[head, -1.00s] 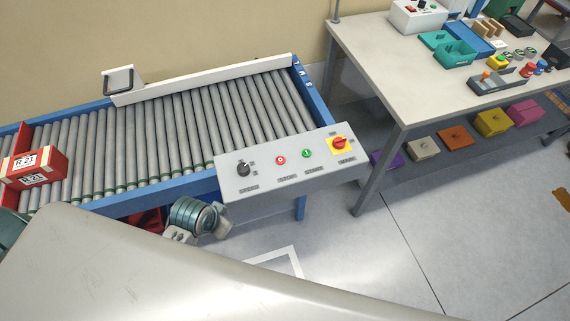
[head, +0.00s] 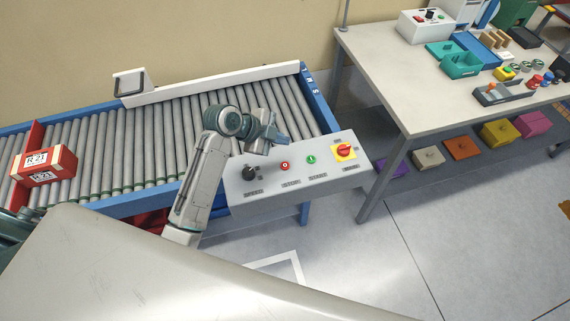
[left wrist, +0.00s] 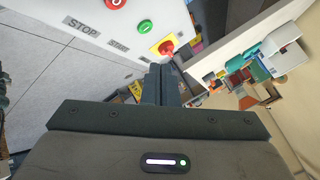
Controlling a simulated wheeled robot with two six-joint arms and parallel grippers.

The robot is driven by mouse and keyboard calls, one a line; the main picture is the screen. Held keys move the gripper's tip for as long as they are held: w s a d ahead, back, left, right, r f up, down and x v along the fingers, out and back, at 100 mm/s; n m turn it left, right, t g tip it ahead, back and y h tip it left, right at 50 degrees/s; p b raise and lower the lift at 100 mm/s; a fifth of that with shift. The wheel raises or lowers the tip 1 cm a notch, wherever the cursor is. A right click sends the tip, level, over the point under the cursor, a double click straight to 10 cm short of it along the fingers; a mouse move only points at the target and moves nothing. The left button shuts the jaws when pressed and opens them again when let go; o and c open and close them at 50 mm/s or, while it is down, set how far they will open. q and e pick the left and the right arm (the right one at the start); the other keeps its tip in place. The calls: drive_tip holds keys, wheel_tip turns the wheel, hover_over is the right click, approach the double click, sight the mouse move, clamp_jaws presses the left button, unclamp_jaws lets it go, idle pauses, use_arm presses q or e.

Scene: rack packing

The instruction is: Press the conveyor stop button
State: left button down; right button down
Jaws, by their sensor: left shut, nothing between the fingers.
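The control panel (head: 265,196) is a pale grey box at the right end of the roller conveyor (head: 150,140). Its red stop button (head: 285,166) sits left of a green start button (head: 311,159). In the left wrist view the red button (left wrist: 118,3) is cut by the top edge, above the word STOP. My left gripper (head: 279,135) is shut and empty, over the rollers just behind the panel, apart from the red button in the picture. Its closed fingers (left wrist: 157,82) show in the left wrist view. My right gripper is not in view.
The panel also carries a black speed knob (head: 249,172) and a red switch on a yellow plate (head: 343,152). A red and white box (head: 42,166) is on the rollers at left. A workbench (head: 400,85) with bins and tools stands at right.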

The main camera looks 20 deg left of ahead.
sight(281, 166)
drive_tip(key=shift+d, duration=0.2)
